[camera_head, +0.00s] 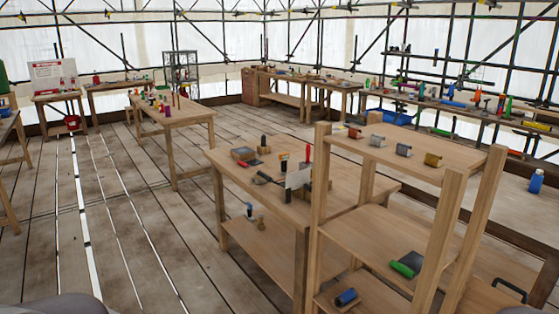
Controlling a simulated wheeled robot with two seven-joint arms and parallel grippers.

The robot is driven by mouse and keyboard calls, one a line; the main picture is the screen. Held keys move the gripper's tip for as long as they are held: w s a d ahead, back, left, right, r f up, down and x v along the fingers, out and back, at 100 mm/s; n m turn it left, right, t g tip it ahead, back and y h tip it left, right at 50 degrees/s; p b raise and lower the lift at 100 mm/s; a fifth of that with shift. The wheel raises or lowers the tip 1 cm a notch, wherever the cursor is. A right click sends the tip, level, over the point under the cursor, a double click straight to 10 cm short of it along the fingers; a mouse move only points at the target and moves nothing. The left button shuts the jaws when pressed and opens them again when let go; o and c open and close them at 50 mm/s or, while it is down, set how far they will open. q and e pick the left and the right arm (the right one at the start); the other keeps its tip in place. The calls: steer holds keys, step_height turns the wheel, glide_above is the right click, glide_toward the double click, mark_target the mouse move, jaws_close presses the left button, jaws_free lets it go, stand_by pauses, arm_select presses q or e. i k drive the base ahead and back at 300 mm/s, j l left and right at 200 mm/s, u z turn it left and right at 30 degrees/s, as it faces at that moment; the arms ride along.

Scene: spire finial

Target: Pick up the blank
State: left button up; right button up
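I cannot tell for certain which thing is the blank. Three small metal-looking pieces stand in a row on the top of the near wooden shelf unit (379,153): a copper-coloured piece (355,133), a grey piece (376,143) and a gold-coloured piece (433,159). The workbench (345,193) behind the unit carries small blocks, tools with dark or red handles, and a pale upright plate (298,178). Neither of my grippers shows in the head view.
The shelf unit's lower boards hold a green roll-like thing (402,269) and a blue one (346,297). A longer table (172,112) with small coloured items stands farther back. A blue bottle (536,181) is at the right. Plank floor (130,225) is open at left.

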mark_target(250, 163)
steer(key=i+j+u, duration=0.2)
steer(key=i+u, duration=0.15)
steer(key=i, duration=0.4)
steer(key=i+u, duration=0.35)
steer(key=i, duration=0.4)
steer(key=i+l+u, duration=0.2)
steer(key=i+u, duration=0.2)
steer(key=i, duration=0.4)
steer(key=i+z, duration=0.7)
steer(key=i+j+z, duration=0.35)
steer(key=i+l+z, duration=0.15)
steer(key=i+z, duration=0.9)
steer(key=k, duration=0.1)
